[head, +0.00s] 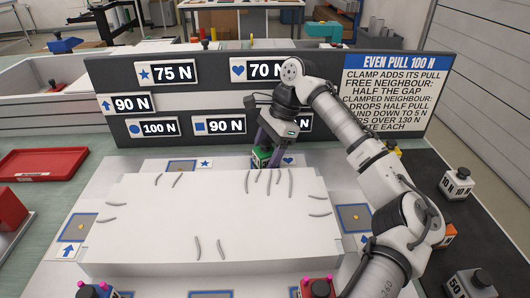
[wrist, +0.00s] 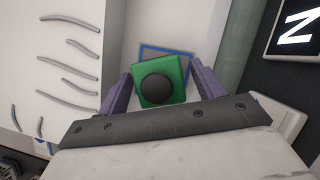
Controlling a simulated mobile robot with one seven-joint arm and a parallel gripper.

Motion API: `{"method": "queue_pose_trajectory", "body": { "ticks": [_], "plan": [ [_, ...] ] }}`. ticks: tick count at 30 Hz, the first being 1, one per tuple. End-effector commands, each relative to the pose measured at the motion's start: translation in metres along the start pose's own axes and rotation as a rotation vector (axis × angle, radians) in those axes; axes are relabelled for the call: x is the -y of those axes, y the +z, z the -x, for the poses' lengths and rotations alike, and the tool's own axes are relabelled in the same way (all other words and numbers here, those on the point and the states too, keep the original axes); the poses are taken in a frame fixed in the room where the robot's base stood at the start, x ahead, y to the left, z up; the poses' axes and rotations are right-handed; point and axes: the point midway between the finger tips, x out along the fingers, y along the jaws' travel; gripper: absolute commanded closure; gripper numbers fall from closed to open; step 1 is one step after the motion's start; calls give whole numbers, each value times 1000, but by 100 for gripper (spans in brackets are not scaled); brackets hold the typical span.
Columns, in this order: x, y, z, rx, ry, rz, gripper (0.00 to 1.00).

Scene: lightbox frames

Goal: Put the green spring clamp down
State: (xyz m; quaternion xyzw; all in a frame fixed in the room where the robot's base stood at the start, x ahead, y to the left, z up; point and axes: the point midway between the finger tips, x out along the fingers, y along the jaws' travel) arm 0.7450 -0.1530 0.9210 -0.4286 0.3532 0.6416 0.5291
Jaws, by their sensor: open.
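The green spring clamp (wrist: 175,66) is a green block with a round black knob on top. In the wrist view it sits between my purple fingers, over a blue-outlined square pad (wrist: 148,50). In the head view the clamp (head: 260,158) is at the back edge of the white sheet (head: 200,215), left of the heart mark (head: 289,161). My gripper (head: 265,147) reaches down around it with jaws open, one finger on each side. Whether either finger touches the clamp, I cannot tell. The clamp's underside is hidden.
A sign board (head: 210,100) with force readouts stands close behind the clamp. A red-and-black clamp (head: 317,287) and a blue one (head: 95,290) are at the front edge. Weights (head: 457,184) stand on the dark mat at right. A red tray (head: 42,164) lies at left.

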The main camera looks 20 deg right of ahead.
Motion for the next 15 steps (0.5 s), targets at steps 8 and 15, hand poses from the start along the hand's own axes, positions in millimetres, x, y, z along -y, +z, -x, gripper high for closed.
{"method": "queue_pose_trajectory", "body": {
  "ticks": [8, 15],
  "plan": [
    [0, 4, 41, 1, 0, 0, 33],
    [0, 4, 71, 2, 0, 0, 33]
  ]
}}
